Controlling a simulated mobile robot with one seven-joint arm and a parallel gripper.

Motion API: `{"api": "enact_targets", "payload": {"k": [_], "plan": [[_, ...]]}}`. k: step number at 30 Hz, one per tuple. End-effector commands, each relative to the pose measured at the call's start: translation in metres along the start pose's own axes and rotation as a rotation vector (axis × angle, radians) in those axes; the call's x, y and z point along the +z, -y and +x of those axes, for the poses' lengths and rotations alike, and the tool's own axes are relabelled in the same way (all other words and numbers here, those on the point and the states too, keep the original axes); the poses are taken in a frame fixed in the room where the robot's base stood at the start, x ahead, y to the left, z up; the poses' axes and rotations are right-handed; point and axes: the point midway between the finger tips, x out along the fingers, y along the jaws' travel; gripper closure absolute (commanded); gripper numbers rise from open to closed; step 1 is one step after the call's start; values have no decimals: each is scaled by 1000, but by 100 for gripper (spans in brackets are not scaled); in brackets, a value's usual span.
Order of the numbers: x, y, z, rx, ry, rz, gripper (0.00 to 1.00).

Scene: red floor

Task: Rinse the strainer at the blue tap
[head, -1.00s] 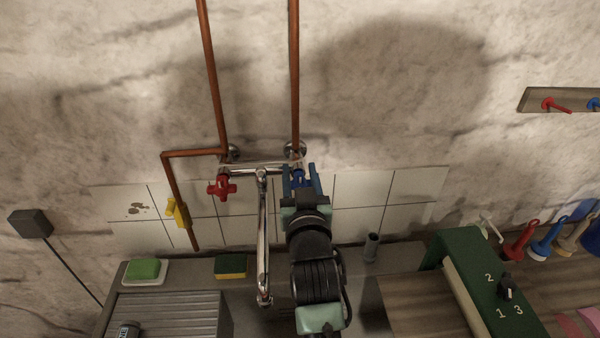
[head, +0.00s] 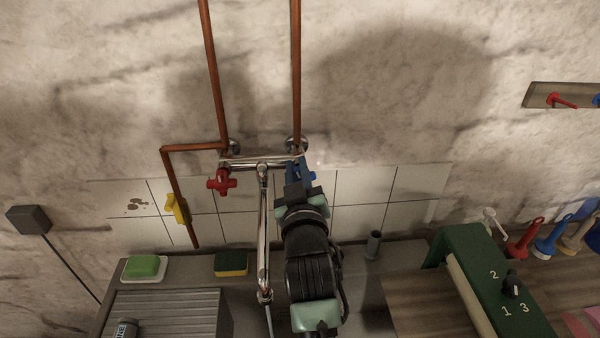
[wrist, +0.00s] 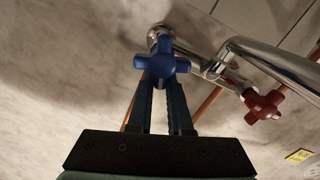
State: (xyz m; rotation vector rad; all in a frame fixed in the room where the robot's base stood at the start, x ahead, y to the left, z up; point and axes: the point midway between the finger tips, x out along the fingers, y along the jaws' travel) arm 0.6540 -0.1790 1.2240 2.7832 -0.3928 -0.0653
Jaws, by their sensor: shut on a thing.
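The blue tap (head: 309,177) is a cross-shaped handle at the right end of the chrome mixer on the tiled wall. It shows large in the wrist view (wrist: 162,64). My gripper (head: 297,174) is at this handle, with its fingers shut on it and partly covering it in the head view. The chrome spout (head: 263,240) hangs down left of my arm, and a thin pale stream shows below its end (head: 269,319). I cannot make out a strainer in either view; my arm hides part of the sink area.
The red tap (head: 221,182) is at the mixer's left end. A yellow-handled valve (head: 175,209) sits on a copper pipe. A green soap (head: 143,266), a sponge (head: 231,263) and a grey cup (head: 373,245) stand along the back ledge. A green numbered housing (head: 480,275) stands right.

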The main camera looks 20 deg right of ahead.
Motion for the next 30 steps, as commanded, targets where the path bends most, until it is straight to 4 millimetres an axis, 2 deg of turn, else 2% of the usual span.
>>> {"api": "enact_targets", "payload": {"k": [4, 12, 13, 17, 18, 26, 30], "plan": [[0, 2, 0, -1, 0, -63, 100], [0, 2, 0, -1, 1, -67, 100], [0, 2, 0, -1, 1, -66, 79], [0, 2, 0, -1, 1, -66, 56], [0, 2, 0, -1, 1, -65, 52], [0, 2, 0, -1, 1, -65, 52], [1, 2, -7, 0, 1, -65, 52]]}}
